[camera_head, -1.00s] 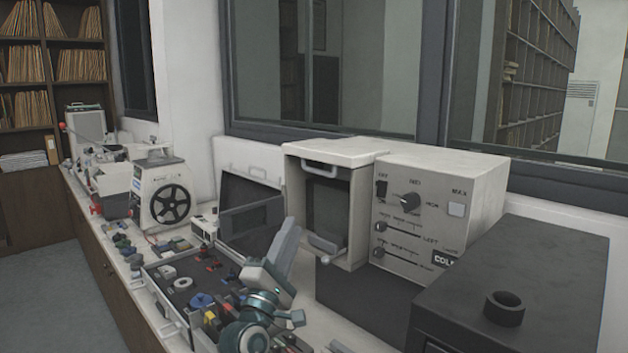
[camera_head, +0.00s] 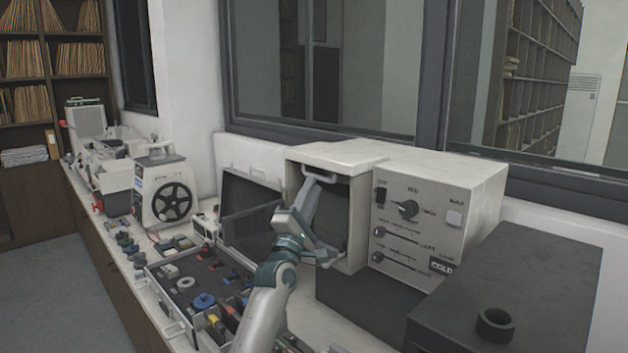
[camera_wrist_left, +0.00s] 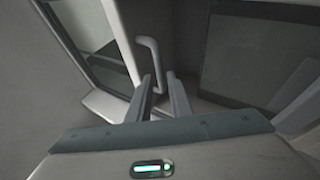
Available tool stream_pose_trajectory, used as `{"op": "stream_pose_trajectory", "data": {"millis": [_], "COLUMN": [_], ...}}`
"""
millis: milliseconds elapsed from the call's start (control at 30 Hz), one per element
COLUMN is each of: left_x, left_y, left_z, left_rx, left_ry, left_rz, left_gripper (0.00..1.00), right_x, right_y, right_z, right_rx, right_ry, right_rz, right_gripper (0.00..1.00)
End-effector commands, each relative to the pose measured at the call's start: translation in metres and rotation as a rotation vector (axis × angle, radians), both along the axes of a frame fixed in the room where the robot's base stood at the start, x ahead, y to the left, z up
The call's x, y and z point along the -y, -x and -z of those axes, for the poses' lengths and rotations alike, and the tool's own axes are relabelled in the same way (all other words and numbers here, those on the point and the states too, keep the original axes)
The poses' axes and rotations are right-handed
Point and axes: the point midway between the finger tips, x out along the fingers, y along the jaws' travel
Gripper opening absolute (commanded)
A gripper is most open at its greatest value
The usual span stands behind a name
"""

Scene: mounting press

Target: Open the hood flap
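The hood flap (camera_head: 358,205) is the dark panel in the front of the pale press housing, partly hidden behind my left arm. Its light bar handle (camera_head: 322,176) is at the top of the front; it also shows as an upright bar in the left wrist view (camera_wrist_left: 149,58). My left gripper (camera_head: 310,187) is raised at the handle. In the wrist view its two fingers (camera_wrist_left: 161,82) are apart, with the handle's lower end just ahead of and between the tips. I cannot tell whether they touch it. My right gripper is not in view.
The control panel (camera_head: 425,215) with knobs and sliders adjoins the flap on the right. A dark box (camera_head: 540,265) with a round socket stands at front right. An open case of small parts (camera_head: 205,275) lies left of my arm. A window frame (camera_head: 330,145) is behind.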

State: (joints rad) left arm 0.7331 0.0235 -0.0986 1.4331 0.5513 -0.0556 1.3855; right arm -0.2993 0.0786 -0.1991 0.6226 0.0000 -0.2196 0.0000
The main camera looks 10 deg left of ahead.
Motion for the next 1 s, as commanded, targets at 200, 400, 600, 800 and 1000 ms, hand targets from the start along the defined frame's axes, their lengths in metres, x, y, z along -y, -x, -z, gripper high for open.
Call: {"op": "stream_pose_trajectory", "data": {"millis": [200,400,600,800,1000], "left_x": [0.002,0.003,0.003,0.003,0.003], "left_y": [-0.017,-0.021,-0.021,-0.021,-0.022], "left_z": [-0.011,-0.012,-0.012,-0.012,-0.014], "left_rx": [0.0,0.0,0.0,0.0,-0.004], "left_ry": [-0.002,-0.001,-0.001,0.0,-0.003], "left_rz": [-0.001,-0.001,-0.001,0.0,0.0], "left_gripper": [0.18,0.18,0.18,0.0,0.0], "right_x": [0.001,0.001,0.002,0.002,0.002], "right_y": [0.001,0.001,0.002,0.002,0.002], "right_z": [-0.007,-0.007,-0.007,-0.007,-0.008], "right_rx": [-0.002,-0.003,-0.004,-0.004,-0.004], "right_ry": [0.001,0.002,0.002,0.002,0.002], "right_rz": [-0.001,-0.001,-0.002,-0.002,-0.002], "right_gripper": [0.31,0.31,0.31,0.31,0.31]}}
